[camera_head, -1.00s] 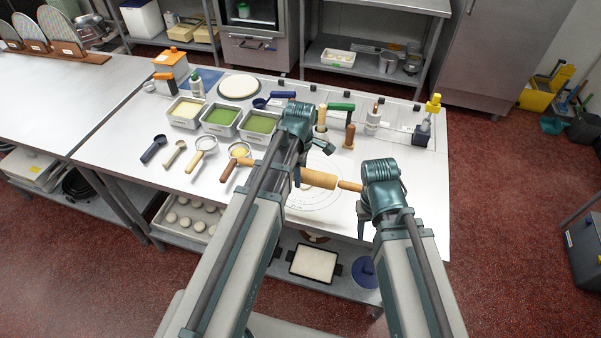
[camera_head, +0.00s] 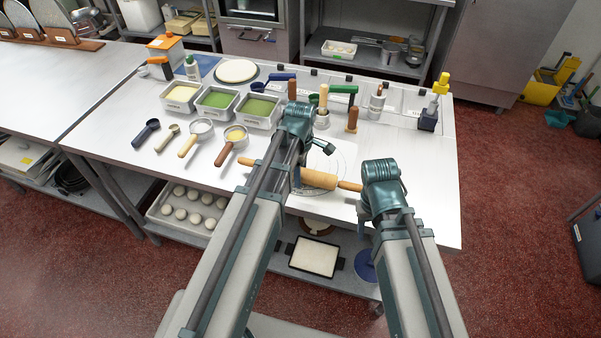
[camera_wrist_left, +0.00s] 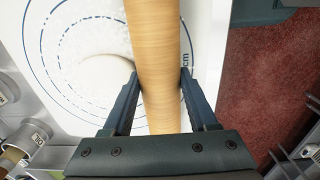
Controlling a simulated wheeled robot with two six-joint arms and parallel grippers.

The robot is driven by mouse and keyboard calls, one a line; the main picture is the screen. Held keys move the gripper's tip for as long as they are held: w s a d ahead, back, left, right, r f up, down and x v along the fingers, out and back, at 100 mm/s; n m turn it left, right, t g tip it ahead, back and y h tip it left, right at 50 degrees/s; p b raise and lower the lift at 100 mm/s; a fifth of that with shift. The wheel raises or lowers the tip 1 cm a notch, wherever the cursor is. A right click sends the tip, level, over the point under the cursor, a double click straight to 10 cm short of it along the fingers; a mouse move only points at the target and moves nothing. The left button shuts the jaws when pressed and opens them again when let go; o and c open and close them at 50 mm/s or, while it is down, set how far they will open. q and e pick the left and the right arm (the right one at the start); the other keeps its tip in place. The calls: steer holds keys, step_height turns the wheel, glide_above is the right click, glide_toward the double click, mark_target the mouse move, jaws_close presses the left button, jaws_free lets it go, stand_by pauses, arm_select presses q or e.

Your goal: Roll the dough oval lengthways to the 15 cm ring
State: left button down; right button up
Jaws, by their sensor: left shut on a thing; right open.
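The wooden rolling pin (camera_head: 319,180) lies across the near part of the ring-marked mat (camera_head: 340,158). My left gripper (camera_wrist_left: 159,79) is shut on its barrel, one finger on each side, in the left wrist view. It is also at the pin in the head view (camera_head: 296,180), mostly hidden by its own wrist. The pale dough (camera_wrist_left: 106,72) shows beside the barrel in the left wrist view, inside the printed rings; the pin hides part of it. I cannot tell its full outline. My right gripper (camera_head: 363,214) is open, close to the pin's right handle; its fingers are partly hidden.
Three trays (camera_head: 216,99) stand at the back left of the counter. Ladles and spoons (camera_head: 233,141) lie left of my left arm. Upright wooden tools (camera_head: 352,118) and a yellow-topped bottle (camera_head: 430,108) stand behind the mat. The counter at the right is clear.

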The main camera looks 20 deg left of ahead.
arm_select(q)
steer(key=shift+f, duration=0.4)
steer(key=shift+f+b, duration=0.1)
steer(key=shift+b, duration=0.2)
steer(key=shift+c, duration=0.5)
jaws_free()
steer(key=shift+r+p, duration=0.55)
steer(key=shift+p, duration=0.05)
step_height(320, 180, up, 6)
steer(key=p, duration=0.6)
